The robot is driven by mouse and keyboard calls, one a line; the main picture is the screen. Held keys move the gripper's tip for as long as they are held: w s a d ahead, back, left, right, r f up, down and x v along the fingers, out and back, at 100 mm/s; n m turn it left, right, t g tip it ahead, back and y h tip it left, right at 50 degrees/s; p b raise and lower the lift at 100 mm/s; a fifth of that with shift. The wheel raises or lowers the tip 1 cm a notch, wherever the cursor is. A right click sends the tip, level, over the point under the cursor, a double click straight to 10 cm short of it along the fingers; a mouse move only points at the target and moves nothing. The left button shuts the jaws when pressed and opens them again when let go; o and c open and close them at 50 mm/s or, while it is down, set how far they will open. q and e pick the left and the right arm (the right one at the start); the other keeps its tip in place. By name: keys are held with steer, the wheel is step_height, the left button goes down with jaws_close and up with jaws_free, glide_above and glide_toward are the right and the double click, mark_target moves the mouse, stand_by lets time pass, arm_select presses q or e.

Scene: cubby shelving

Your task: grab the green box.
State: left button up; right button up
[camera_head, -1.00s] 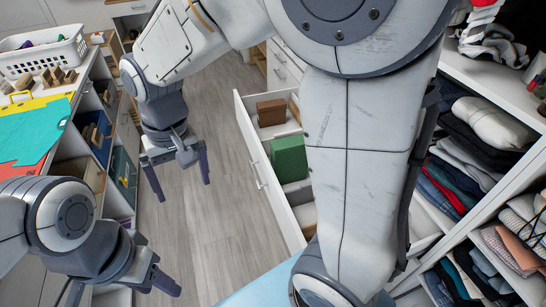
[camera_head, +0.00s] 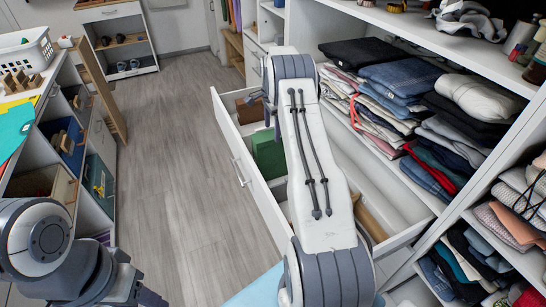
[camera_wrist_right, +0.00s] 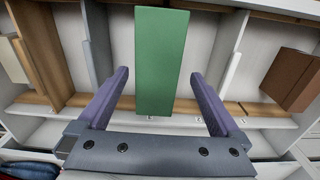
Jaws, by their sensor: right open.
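The green box (camera_head: 268,155) stands in the open white drawer (camera_head: 240,150), partly hidden by my right arm in the head view. In the right wrist view the green box (camera_wrist_right: 160,62) stands upright in the middle, between the two purple fingers of my right gripper (camera_wrist_right: 158,76). The fingers are apart, with a gap on each side of the box. In the head view my right gripper (camera_head: 270,105) hangs over the drawer, mostly hidden by its own arm. My left gripper (camera_head: 145,295) is at the bottom left, away from the box, its fingers barely showing.
A brown box (camera_head: 250,107) lies farther back in the drawer; it also shows at the right of the wrist view (camera_wrist_right: 293,80). Drawer dividers (camera_wrist_right: 232,48) flank the green box. Shelves with folded clothes (camera_head: 400,90) rise at the right. The wooden floor (camera_head: 170,150) is clear.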

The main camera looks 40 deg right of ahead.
mark_target(273, 156)
steer(key=f, duration=0.6)
steer(key=shift+s+f, duration=0.2)
steer(key=shift+f, duration=0.15)
jaws_close()
